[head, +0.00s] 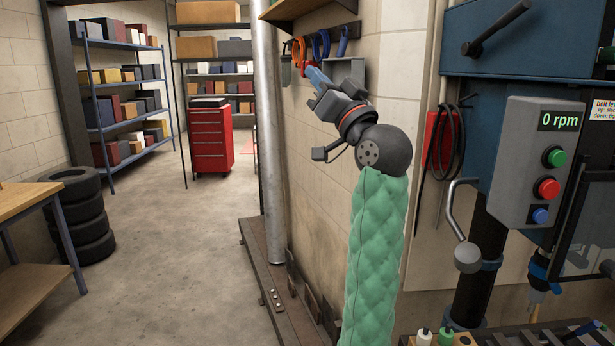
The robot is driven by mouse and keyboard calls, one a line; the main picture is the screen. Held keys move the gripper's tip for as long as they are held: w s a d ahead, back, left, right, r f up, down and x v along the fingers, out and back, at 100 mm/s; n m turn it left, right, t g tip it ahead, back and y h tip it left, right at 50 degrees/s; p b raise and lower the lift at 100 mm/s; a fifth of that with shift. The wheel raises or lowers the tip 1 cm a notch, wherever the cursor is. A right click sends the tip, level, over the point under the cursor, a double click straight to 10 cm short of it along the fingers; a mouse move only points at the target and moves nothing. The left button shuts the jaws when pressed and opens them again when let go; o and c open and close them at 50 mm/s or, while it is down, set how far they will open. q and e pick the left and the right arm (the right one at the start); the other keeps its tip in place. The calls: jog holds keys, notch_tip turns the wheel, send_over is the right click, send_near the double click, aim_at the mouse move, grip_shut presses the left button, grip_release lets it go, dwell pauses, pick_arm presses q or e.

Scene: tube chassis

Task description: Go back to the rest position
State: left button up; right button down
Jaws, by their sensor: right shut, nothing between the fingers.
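My right gripper (320,84) is in the middle of the head view, at the end of my arm in its green quilted sleeve. It is raised in front of the pale block wall and points up and to the left. Its fingers are shut with nothing held between them. The fingertips overlap the hanging tools (321,44) behind them, so their exact outline is hard to tell. My left gripper is out of view.
A drill machine with a grey control box (541,160) reading 0 rpm stands close on the right. A grey vertical pipe (269,130) is left of my arm. A workbench (22,198), stacked tyres (80,215) and a red tool cabinet (211,140) stand around open floor.

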jog(key=s+d+f+m+g+h, duration=0.1)
jog(key=s+d+f+g+h, duration=0.2)
jog(key=f, duration=1.3)
jog(key=s+d+f+g+h, duration=0.1)
jog(key=d+f+g+h, duration=0.3)
jog(key=f, duration=1.1)
jog(key=s+d+f+m+g+h, duration=0.1)
jog(key=s+d+f+g+h, duration=0.3)
jog(key=f, duration=1.2)
jog(key=s+d+f+g+h, duration=0.1)
jog(key=s+f, duration=0.5)
jog(key=f, duration=0.4)
jog(key=s+d+f+g+h, duration=0.1)
jog(key=s+f+g, duration=0.1)
jog(key=s+f, duration=0.55)
jog(key=s+d+f+g, duration=0.1)
jog(key=s+f+g, duration=0.3)
jog(key=s+f, duration=1.2)
jog(key=shift+s+h, duration=0.4)
jog(key=shift+s, duration=1.35)
